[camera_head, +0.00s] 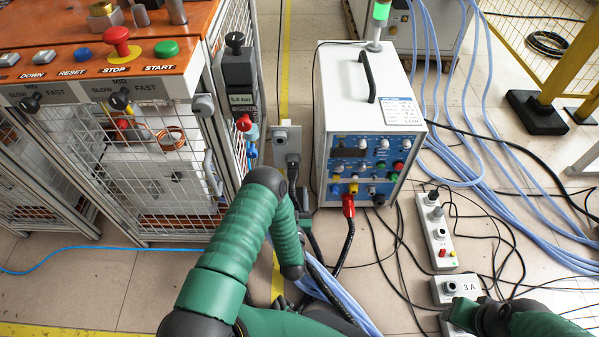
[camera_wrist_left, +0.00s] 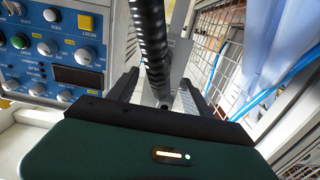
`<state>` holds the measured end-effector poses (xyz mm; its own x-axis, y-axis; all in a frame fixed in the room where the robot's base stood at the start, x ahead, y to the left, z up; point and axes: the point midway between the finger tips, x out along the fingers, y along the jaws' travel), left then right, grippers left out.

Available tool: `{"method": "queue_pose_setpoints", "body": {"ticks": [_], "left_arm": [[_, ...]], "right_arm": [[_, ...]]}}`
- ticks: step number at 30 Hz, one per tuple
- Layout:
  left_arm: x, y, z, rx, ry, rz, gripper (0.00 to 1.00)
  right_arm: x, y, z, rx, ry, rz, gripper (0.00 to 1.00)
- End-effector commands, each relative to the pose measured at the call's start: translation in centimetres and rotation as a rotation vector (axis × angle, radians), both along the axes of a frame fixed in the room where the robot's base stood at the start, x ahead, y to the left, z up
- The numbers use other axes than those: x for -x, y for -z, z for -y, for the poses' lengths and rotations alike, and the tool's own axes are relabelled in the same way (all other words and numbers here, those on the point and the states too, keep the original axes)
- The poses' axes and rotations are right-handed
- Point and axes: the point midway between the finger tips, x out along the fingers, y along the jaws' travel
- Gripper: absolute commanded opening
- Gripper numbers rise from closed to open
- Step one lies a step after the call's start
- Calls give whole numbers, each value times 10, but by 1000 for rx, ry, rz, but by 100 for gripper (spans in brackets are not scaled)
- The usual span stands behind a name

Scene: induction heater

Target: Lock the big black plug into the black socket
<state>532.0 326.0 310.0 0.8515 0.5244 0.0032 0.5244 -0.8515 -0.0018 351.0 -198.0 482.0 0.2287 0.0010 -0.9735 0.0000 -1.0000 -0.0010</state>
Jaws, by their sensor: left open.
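A thick black ribbed cable (camera_wrist_left: 150,40) runs down the middle of the left wrist view, between the two fingers of my left gripper (camera_wrist_left: 160,93). The fingers stand apart, one on each side of the cable. In the head view my green left arm hides most of this gripper. A dark plug-like part (camera_head: 293,168) hangs under a grey socket box (camera_head: 282,136), just above my arm; whether it is the big black plug, I cannot tell. A red plug (camera_head: 348,205) sits in the front of the white heater. My right gripper (camera_head: 472,313) is partly visible at bottom right; its fingers are unclear.
The white heater (camera_head: 350,90) with its blue panel stands right of my left arm. A caged machine (camera_head: 150,170) stands left. Power strips (camera_head: 437,230), black cables and blue hoses (camera_head: 490,150) cover the floor at right. Bare floor shows at lower left.

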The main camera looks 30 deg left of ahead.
Motion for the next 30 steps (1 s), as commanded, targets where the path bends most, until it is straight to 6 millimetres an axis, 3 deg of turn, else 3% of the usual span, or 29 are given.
{"method": "queue_pose_setpoints", "body": {"ticks": [7, 16, 24, 30], "left_arm": [[-8, 3, -5, 1, 0, 0, 58], [-45, 4, -28, 1, 0, 2, 58], [-72, 1, -44, 1, 2, 1, 58], [-78, 0, -47, 2, 2, -1, 58]], "right_arm": [[0, 6, 0, 0, 0, 0, 36], [0, 29, 0, 0, 0, 0, 36], [0, 34, 0, 0, 0, 0, 36], [0, 34, 0, 0, 0, 0, 36]]}}
